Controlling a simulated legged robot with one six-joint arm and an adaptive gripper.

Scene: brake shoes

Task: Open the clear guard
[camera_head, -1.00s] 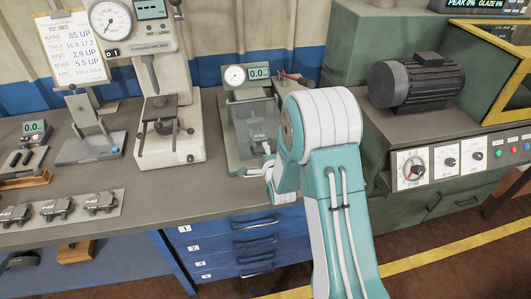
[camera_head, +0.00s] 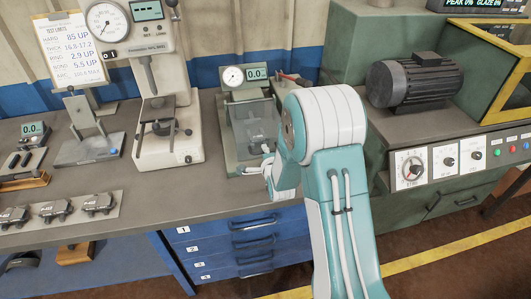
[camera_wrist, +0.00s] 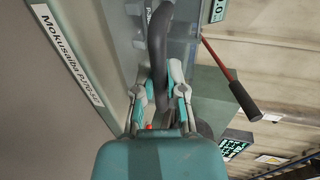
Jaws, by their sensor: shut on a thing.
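The clear guard (camera_head: 258,113) is a see-through panel on the front of the green-grey tester (camera_head: 228,130) with a dial and a "0.0" display, in the middle of the bench. Its lower part lies near my gripper (camera_head: 266,164), partly hidden by my arm. In the wrist view the guard shows as a pale translucent sheet (camera_wrist: 182,28) beyond the fingers.
A red lever with a black grip (camera_wrist: 232,78) stands just right of the gripper. A hardness tester (camera_head: 168,125) stands left of the guarded tester. A machine with a grey motor (camera_head: 416,83) stands right. Bench in front is clear.

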